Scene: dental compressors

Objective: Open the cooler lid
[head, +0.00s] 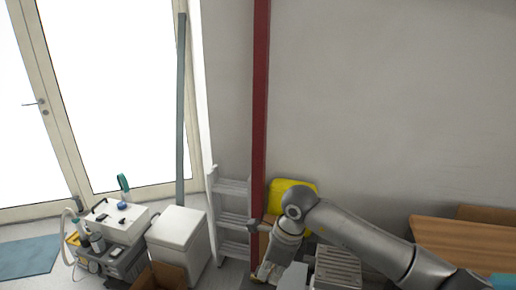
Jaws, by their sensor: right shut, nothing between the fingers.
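The cooler appears to be the white box (178,250) on the floor at lower left, beside the door. Its white lid (177,226) lies flat on top and looks closed. My right arm comes in from the right, and its gripper (263,272) points down near the bottom of the picture. The gripper is shut and empty, to the right of the cooler and apart from it. My left gripper is not in view.
A grey step ladder (232,215) and a dark red post (260,110) stand between cooler and gripper. An open cardboard box (160,277) sits in front of the cooler. A cart with equipment (110,230) stands left of it. A yellow object (291,188) is behind my arm.

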